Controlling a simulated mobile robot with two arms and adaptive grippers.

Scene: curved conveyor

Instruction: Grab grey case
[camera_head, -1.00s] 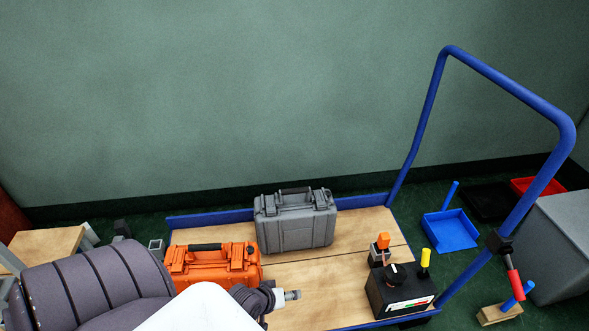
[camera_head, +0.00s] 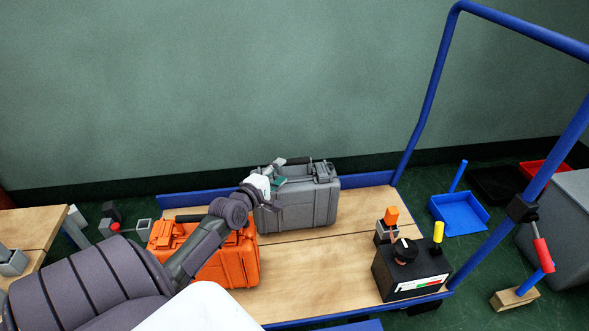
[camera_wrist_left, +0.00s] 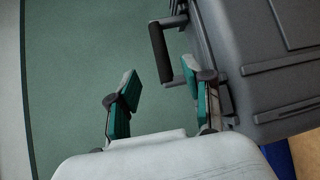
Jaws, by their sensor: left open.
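The grey case (camera_head: 300,203) stands upright on the cart's wooden deck, near its back edge. In the left wrist view the case (camera_wrist_left: 262,60) fills the upper right, with its black handle (camera_wrist_left: 160,52) beyond the fingertips. My left gripper (camera_head: 278,172) is at the upper left of the case, close to the handle. In the left wrist view the left gripper (camera_wrist_left: 160,87) is open, its two teal-padded fingers apart. The handle is ahead of the gap between them and nothing is held. My right gripper is not in view.
An orange case (camera_head: 228,262) stands left of the grey case, partly behind my left arm. A black control box (camera_head: 410,270) is at the cart's right, beside the blue cart rail (camera_head: 432,95). The deck's middle is clear. A green wall rises behind.

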